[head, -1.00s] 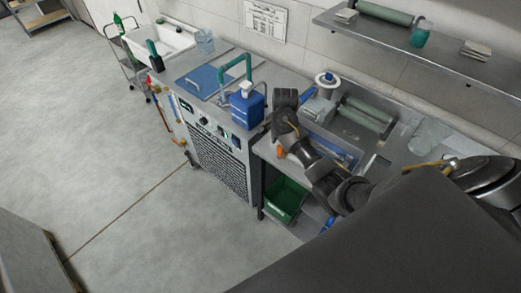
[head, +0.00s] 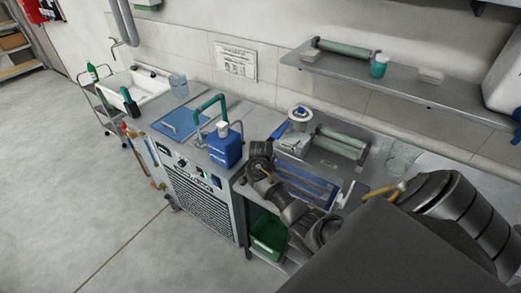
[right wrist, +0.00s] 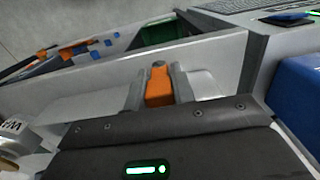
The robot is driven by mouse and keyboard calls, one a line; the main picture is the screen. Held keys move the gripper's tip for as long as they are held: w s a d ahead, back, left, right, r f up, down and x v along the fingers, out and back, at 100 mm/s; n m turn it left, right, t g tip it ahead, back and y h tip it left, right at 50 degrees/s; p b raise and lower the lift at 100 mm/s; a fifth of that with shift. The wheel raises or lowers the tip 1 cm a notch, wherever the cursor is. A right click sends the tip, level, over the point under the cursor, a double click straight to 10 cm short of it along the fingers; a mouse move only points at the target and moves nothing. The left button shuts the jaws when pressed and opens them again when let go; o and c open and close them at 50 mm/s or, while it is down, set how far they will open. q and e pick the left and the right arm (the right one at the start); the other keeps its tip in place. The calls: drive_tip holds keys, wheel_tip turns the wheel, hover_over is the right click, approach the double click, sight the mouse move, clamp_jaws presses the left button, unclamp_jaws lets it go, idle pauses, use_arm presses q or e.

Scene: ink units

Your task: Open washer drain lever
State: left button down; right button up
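The washer (head: 205,205) is a grey machine with a dark front grille, a small control panel and a blue lid panel (head: 178,124). A teal pipe (head: 208,102) rises from its top. Small red and orange parts (head: 152,172) show at its left side; I cannot tell whether one is the drain lever. My right gripper (head: 258,165) is beside the washer's right end, over the bench edge. In the right wrist view its fingers (right wrist: 157,88) stand on both sides of an orange block (right wrist: 158,86); whether they grip it is unclear. My left gripper is out of view.
A blue jug (head: 225,148) stands on the washer's right corner, close to my right gripper. The bench at right holds a blue-barred tray (head: 305,181) and a roller (head: 340,142). A green bin (head: 268,238) sits below. The floor before the washer is clear.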

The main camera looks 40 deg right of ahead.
clamp_jaws()
drive_tip(key=shift+w, duration=0.1)
drive_tip(key=g, duration=0.1)
drive_tip(key=w+g, duration=0.1)
drive_tip(key=shift+a+g+h, duration=0.1)
drive_tip(key=shift+g+h, duration=0.3)
drive_tip(key=shift+w+a+f+g+h+b, duration=0.1)
drive_tip(key=shift+w+g+h+b, duration=0.1)
drive_tip(key=shift+g, duration=0.35)
drive_tip(key=shift+w+f+g+h+b, duration=0.1)
drive_tip(key=shift+g+h+b, duration=0.1)
drive_tip(key=shift+g, duration=0.35)
drive_tip(key=shift+w+a+f+g+h+b, duration=0.1)
drive_tip(key=shift+w+f+g+h+b, duration=0.05)
drive_tip(key=shift+g+b, duration=0.4)
drive_tip(key=shift+w+a+f+g+h+b, duration=0.1)
drive_tip(key=shift+f+g+h+b, duration=0.05)
drive_tip(key=shift+g+b, duration=0.4)
drive_tip(key=shift+w+g+h+b, duration=0.25)
drive_tip(key=shift+g+b, duration=0.65)
drive_tip(key=shift+b, duration=1.05)
